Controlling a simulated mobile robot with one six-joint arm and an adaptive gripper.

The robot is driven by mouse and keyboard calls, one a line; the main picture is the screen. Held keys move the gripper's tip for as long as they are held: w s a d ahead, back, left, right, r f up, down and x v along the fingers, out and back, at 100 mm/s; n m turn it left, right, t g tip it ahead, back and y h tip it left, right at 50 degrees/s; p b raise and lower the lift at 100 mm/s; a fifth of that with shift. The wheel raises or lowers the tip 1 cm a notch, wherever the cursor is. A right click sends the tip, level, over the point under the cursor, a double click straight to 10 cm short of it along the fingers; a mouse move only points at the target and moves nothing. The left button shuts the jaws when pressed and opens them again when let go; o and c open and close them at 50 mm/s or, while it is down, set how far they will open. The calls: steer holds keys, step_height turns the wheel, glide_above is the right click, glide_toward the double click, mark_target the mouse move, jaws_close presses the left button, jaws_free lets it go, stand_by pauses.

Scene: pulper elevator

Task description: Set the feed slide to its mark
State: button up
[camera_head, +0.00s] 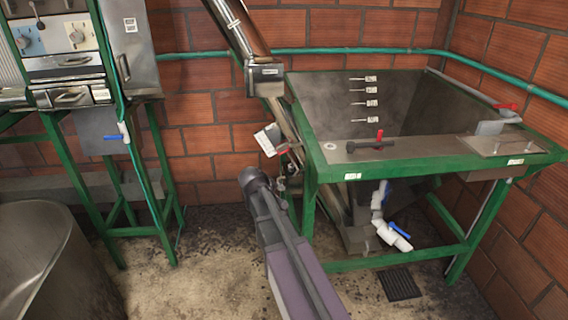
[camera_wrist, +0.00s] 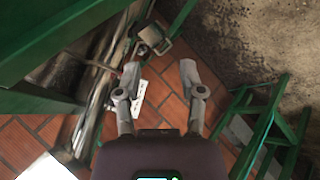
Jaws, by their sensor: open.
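In the head view my arm reaches up from the bottom to the lower part of the sloping metal elevator tube (camera_head: 243,32); my fingertips cannot be made out there. A white label plate (camera_head: 270,139) sits on that lower part. In the wrist view my gripper (camera_wrist: 160,68) is open, with nothing between its fingers. A white printed plate (camera_wrist: 139,98) shows beside the left finger, and a small grey metal fitting (camera_wrist: 154,38) shows beyond the fingertips. I cannot tell which part is the feed slide, and I cannot make out its mark.
A green-framed metal tank (camera_head: 420,150) stands right of the elevator, with a red-knobbed black handle (camera_head: 370,145) on its rim. White pipes with blue valve handles (camera_head: 388,232) hang below. A machine on green legs (camera_head: 62,60) and a round metal vessel (camera_head: 45,260) are left. Floor between is free.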

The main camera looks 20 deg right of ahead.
steer(key=w+d+f+n+t+h+b, duration=0.2)
steer(key=w+d+f+b, duration=0.1)
steer(key=w+b, duration=0.35)
steer(key=w+d+f+n+t+h+b, duration=0.25)
steer(key=w+d+b, duration=0.2)
steer(key=w, duration=0.35)
steer(key=n+t+b, duration=0.4)
steer(key=n+b, duration=0.4)
steer(key=b, duration=0.2)
glide_toward(284, 152)
steer(key=v, duration=0.3)
steer(key=shift+a+f, duration=0.25)
steer(key=shift+f, duration=0.15)
steer(key=shift+w+m, duration=0.1)
steer(key=shift+m, duration=0.15)
steer(key=x, duration=1.3)
steer(key=shift+w+d+r, duration=0.2)
steer(key=shift+d+r, duration=0.05)
jaws_close()
